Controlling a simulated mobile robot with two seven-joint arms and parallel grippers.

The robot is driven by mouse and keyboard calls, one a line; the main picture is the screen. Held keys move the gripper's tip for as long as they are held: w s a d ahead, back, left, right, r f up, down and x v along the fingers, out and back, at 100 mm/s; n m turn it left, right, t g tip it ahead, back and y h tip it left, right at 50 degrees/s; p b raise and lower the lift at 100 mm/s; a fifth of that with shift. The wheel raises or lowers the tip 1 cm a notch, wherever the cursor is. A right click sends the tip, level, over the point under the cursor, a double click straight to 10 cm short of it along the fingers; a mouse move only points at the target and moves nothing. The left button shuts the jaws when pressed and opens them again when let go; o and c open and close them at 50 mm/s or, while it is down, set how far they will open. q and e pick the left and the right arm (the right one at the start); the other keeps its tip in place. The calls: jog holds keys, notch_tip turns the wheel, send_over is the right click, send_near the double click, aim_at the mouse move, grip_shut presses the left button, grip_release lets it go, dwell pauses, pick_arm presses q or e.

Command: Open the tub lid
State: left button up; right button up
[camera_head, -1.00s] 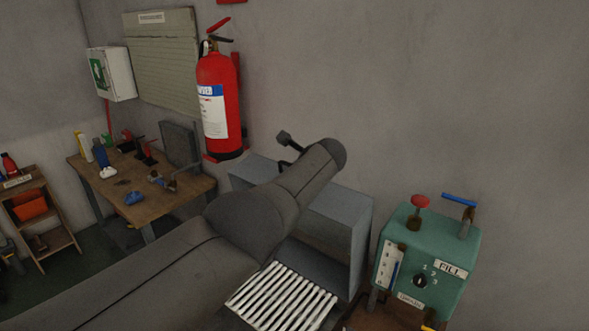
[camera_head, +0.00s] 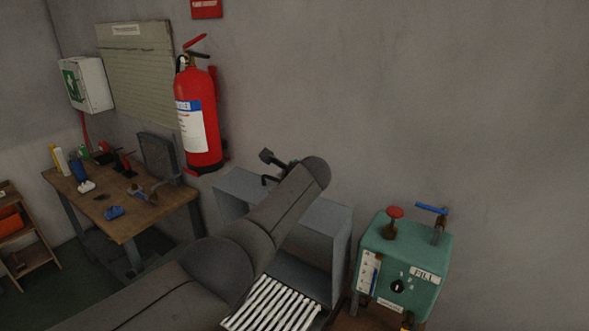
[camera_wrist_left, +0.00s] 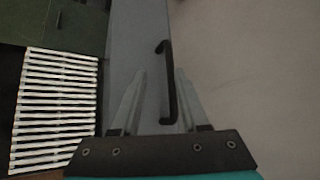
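The grey box-shaped tub (camera_head: 328,218) stands against the wall behind my left arm in the head view, its middle partly hidden by that arm. In the left wrist view a grey panel (camera_wrist_left: 135,30), which looks like the lid, carries a dark bar handle (camera_wrist_left: 167,80). My left gripper (camera_wrist_left: 160,73) is open, with one finger on each side of the handle in the picture. I cannot tell whether the fingers touch the handle. My right gripper is not in view.
A rack of white slats (camera_head: 272,304) lies in front of the tub. A green control box (camera_head: 405,262) with a red knob and blue lever stands to its right. A fire extinguisher (camera_head: 197,120) hangs on the wall above left. A wooden workbench (camera_head: 130,215) stands at left.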

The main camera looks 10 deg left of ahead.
pick_arm(q)
jog(key=shift+p+v, duration=0.55)
jog(key=shift+v, duration=1)
jog(key=v, duration=0.9)
jog(key=shift+f, duration=0.1)
